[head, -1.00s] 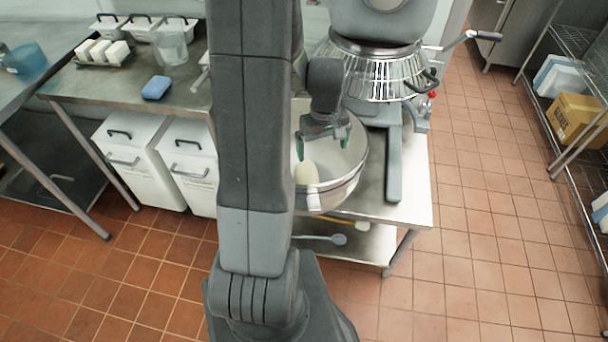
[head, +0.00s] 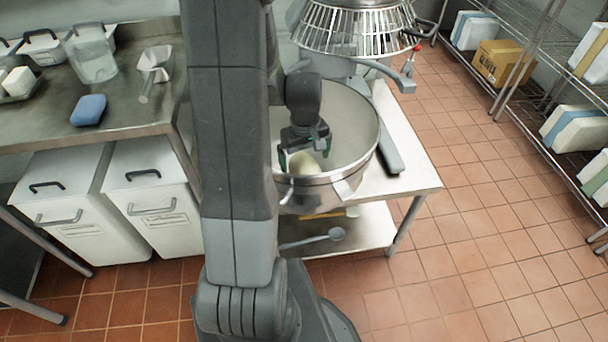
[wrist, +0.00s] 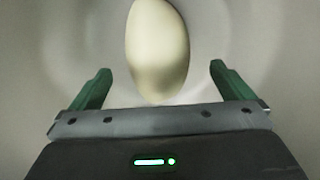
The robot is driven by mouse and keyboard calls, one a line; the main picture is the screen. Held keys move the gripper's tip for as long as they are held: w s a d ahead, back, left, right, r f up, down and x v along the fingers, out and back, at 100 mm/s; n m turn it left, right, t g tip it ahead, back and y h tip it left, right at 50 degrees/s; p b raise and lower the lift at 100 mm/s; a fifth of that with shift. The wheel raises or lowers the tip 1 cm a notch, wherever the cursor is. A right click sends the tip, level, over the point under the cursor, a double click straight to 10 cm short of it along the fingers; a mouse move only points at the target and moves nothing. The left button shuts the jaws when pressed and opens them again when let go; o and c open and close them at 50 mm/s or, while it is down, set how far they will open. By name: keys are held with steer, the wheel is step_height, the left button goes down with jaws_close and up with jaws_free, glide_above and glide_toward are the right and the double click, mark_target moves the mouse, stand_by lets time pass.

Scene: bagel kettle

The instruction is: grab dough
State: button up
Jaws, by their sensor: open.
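The dough (head: 305,164) is a smooth pale oval lump inside the steel mixing bowl (head: 365,122). In the wrist view the dough (wrist: 158,48) lies ahead of my gripper (wrist: 160,78), centred between the two green fingers, with clear space on both sides. My gripper also shows in the head view (head: 304,160), reaching down into the bowl, open and empty. The fingers do not touch the dough in the wrist view. In the head view my arm hides the left part of the bowl.
The mixer's wire guard (head: 355,28) stands above and behind the bowl. A steel table (head: 415,178) carries the mixer, with a lower shelf (head: 350,235). A counter (head: 150,112) at left holds a blue sponge (head: 88,110) and a scoop (head: 155,65). The tiled floor at right is clear.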

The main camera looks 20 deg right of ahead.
mark_target(306, 163)
step_height(306, 163, down, 6)
steer(key=shift+d+r, duration=0.15)
steer(key=shift+c, duration=0.2)
steer(key=c, duration=1.7)
steer(key=shift+r, duration=0.15)
